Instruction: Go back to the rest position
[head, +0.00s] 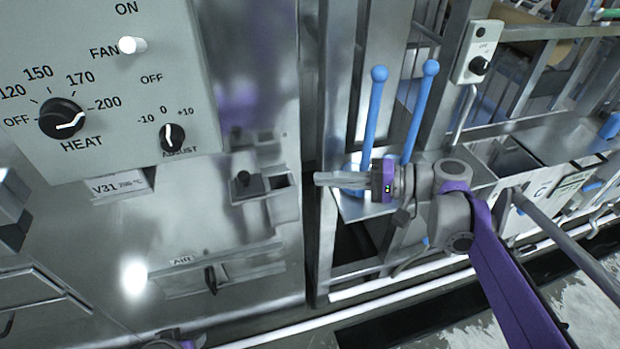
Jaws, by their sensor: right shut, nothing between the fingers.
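My right gripper (342,180) reaches in from the right on its grey and purple arm. Its fingers point left and are shut with nothing between them. It hangs in front of the metal frame, with the two blue levers (372,120) rising behind it; it hides their lower parts, and I cannot tell whether it touches them. At the bottom edge a small grey and purple part of my left arm shows; the left gripper's fingers are not in view.
A grey control panel (100,100) with a HEAT knob (62,118), an ADJUST knob (172,138) and a white FAN switch (132,45) stands at left. A steel cabinet front lies below. A small switch box (473,52) is at upper right, above open metal troughs (500,158).

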